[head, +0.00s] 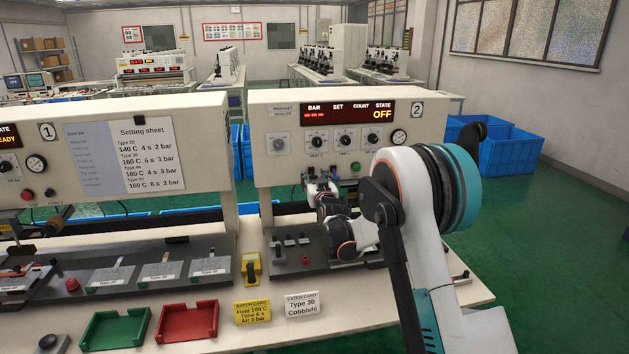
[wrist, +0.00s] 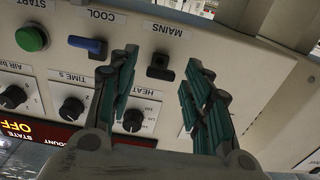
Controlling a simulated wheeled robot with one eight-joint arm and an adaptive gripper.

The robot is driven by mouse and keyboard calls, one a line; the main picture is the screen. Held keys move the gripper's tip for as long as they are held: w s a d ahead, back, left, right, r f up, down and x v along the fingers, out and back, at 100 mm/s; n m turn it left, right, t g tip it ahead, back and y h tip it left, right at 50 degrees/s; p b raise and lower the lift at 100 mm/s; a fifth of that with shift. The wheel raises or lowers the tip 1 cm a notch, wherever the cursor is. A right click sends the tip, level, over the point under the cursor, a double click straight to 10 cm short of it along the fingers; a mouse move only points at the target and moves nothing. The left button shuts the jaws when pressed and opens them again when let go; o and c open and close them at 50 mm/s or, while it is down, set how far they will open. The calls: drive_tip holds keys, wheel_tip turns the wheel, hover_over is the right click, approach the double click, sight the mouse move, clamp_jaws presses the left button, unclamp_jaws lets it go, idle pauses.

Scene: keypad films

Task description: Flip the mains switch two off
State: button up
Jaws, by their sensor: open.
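The mains switch (wrist: 160,67) of machine two is a small black switch on the front panel under the MAINS label. It shows in the wrist view, where the panel appears upside down. My gripper (wrist: 159,78) is open, with one dark green finger on each side of the switch in the picture. I cannot tell whether either finger touches it. In the head view my gripper (head: 318,184) is up at the lower left of panel two and covers the switch area. The state display (head: 382,114) of machine two reads OFF.
Beside the mains switch are the blue COOL switch (wrist: 87,45) and the green START button (wrist: 32,38). The heat knob (wrist: 133,120) lies close to the fingers.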

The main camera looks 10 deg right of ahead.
clamp_jaws()
drive_tip(key=f+t+b, duration=0.1)
drive_tip(key=t+b, duration=0.1)
drive_tip(key=b, duration=0.1)
drive_tip(key=f+t+b, duration=0.1)
drive_tip(key=t+b, duration=0.1)
drive_tip(key=b, duration=0.1)
drive_tip(key=shift+w, duration=0.2)
idle(0.4)
unclamp_jaws()
drive_tip(key=v, duration=1.2)
